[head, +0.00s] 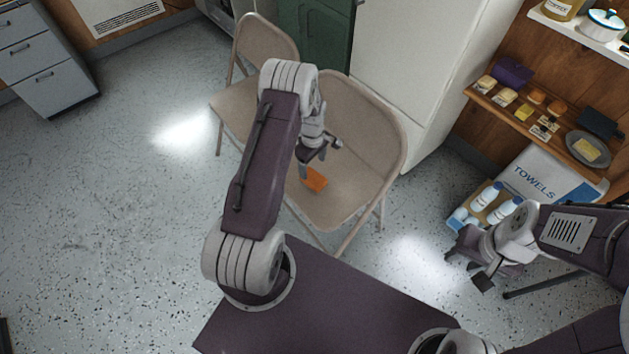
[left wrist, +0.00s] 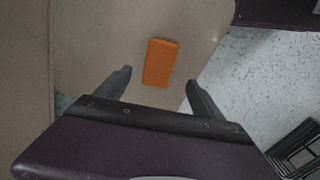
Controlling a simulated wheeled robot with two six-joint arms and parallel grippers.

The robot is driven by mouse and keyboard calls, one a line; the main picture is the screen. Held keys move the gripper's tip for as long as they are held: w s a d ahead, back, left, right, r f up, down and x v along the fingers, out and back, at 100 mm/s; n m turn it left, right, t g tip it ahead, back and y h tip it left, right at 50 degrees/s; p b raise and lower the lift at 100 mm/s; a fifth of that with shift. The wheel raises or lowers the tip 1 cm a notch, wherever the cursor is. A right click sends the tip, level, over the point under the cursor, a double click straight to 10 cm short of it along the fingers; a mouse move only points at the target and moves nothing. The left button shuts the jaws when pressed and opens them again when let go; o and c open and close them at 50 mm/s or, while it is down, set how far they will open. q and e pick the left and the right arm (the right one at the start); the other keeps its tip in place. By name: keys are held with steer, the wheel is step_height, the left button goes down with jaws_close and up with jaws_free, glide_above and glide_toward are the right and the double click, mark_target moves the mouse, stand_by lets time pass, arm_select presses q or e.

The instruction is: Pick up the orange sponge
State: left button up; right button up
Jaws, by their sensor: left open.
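The orange sponge (head: 315,179) lies flat on the seat of the nearer beige folding chair (head: 345,200). In the left wrist view the whole sponge (left wrist: 160,63) shows, near the seat's edge. My left gripper (head: 313,166) is open and empty, over the seat beside the sponge in the head view. In the left wrist view its fingers (left wrist: 159,80) stand apart on either side of the sponge's near end; the sponge is not held. My right gripper (head: 469,268) is at the right, far from the sponge, with its fingers apart and nothing between them.
A second folding chair (head: 265,45) stands behind the first. A white cabinet (head: 420,60) is close behind the chairs. At the right are a wooden shelf (head: 548,135) with food items, a towels box (head: 545,180) and a crate of bottles (head: 485,208). The floor at left is clear.

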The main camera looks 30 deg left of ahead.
mark_target(313, 177)
arm_select(q)
step_height(313, 177, down, 4)
steer(key=shift+s+r+b, duration=0.1)
steer(key=shift+r+b, duration=0.15)
steer(key=shift+b, duration=0.25)
steer(key=f+b, duration=0.1)
steer(key=f, duration=0.4)
steer(key=shift+w+b, duration=0.2)
steer(key=shift+b, duration=0.2)
steer(key=c, duration=1.4)
steer(key=shift+r+p, duration=0.9)
steer(key=shift+r, duration=1.3)
steer(key=shift+c, duration=0.2)
steer(key=s+d+r+p, duration=0.2)
steer(key=s+d+r, duration=0.2)
steer(key=d, duration=0.7)
step_height(313, 177, up, 3)
steer(key=shift+f+p, duration=0.2)
steer(key=shift+p, duration=0.1)
steer(key=o, duration=0.4)
steer(key=shift+c, duration=1.3)
